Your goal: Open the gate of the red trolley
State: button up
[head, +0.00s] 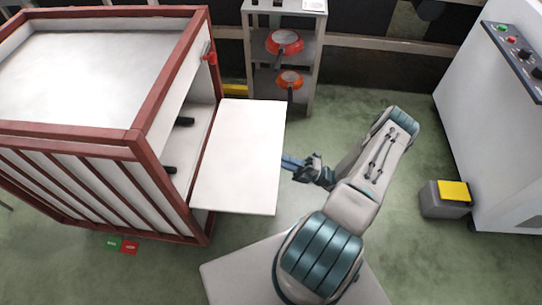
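The red trolley (138,140) stands at the left, with a red frame, barred side and white top. Its gate appears to be the flat white panel (238,155) that juts out to the right from the trolley's open side. Behind it the inside shows, with black handles (184,122) sticking out. A red latch (208,55) sits on the upper right frame post. My gripper (287,162) has blue fingers that point left at the panel's right edge. I cannot tell whether they touch the panel, or whether they are open or shut.
A grey shelf rack (314,60) with red pans (284,42) stands behind. A white console (500,130) with buttons is at the right. A grey box with a yellow top (453,191) sits beside it. Green floor is free between rack and console.

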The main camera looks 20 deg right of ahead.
jog(key=v, duration=0.6)
jog(key=shift+s+d+f, duration=0.2)
jog(key=shift+d+f, duration=0.05)
jog(key=shift+d, duration=0.05)
